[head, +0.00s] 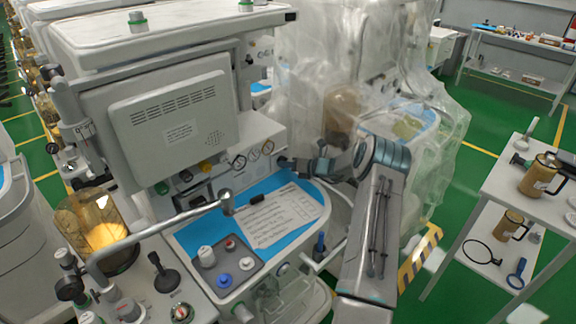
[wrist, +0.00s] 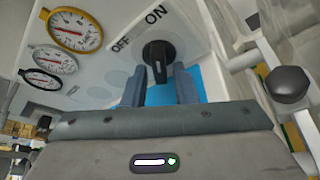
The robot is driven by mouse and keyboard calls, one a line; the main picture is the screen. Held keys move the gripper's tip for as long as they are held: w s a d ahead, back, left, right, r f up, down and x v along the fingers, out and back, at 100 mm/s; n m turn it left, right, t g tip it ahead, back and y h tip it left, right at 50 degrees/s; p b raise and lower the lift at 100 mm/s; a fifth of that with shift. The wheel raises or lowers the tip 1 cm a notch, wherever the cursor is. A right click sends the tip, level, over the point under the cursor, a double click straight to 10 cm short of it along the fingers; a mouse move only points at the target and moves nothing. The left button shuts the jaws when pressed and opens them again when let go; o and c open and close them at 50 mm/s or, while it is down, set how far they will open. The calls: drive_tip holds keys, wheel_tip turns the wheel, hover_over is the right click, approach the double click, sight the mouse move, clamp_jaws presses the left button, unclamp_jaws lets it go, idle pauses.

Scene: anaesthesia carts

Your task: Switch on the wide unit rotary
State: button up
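The black rotary knob (wrist: 157,54) sits on the pale front panel of the wide anaesthesia unit (head: 262,135), with "OFF" (wrist: 121,44) to its left and "ON" (wrist: 156,13) above it in the wrist view. Its grip looks roughly upright in that view; I cannot tell its exact setting. My gripper (wrist: 160,82) is open, with one finger on each side of the knob's lower end. I cannot tell whether the fingers touch it. In the head view my gripper (head: 300,165) reaches the panel from the right, and the knob is hard to make out there.
Several round gauges (wrist: 75,30) lie left of the knob. A dark round knob on a pale arm (wrist: 289,84) is close on the right. A blue worktop with a paper sheet (head: 280,214) lies below my gripper. A plastic-draped unit (head: 400,110) stands close behind my arm.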

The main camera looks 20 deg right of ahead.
drive_tip(key=shift+o, duration=0.3)
drive_tip(key=b+v, duration=0.2)
drive_tip(key=v, duration=1.1)
drive_tip(key=shift+s+d+r, duration=0.15)
drive_tip(key=shift+s+d, duration=0.05)
drive_tip(key=shift+s, duration=0.1)
drive_tip(key=s+a+r+n+g, duration=0.35)
drive_tip(key=a+n, duration=0.25)
drive_tip(key=a, duration=0.2)
drive_tip(key=s+a+r+n+g+h, duration=0.1)
drive_tip(key=s+a+r+n+g, duration=0.1)
drive_tip(key=s+a+r+n, duration=0.35)
drive_tip(key=s+a+r+n+g, duration=0.25)
drive_tip(key=a+n, duration=0.35)
drive_tip(key=a, duration=0.4)
drive_tip(key=s+a+r+n+h, duration=0.1)
drive_tip(key=s+a+n+h, duration=0.1)
drive_tip(key=s+n, duration=0.8)
drive_tip(key=s+a+r+n+g+h, duration=0.1)
drive_tip(key=s+a+r+n+h, duration=0.1)
drive_tip(key=s+n+h, duration=0.3)
drive_tip(key=s+a+n, duration=0.1)
drive_tip(key=s+n, duration=0.3)
drive_tip(key=s, duration=0.4)
drive_tip(key=shift+a+n, duration=0.25)
drive_tip(key=shift+n, duration=0.1)
drive_tip(key=shift+r, duration=0.1)
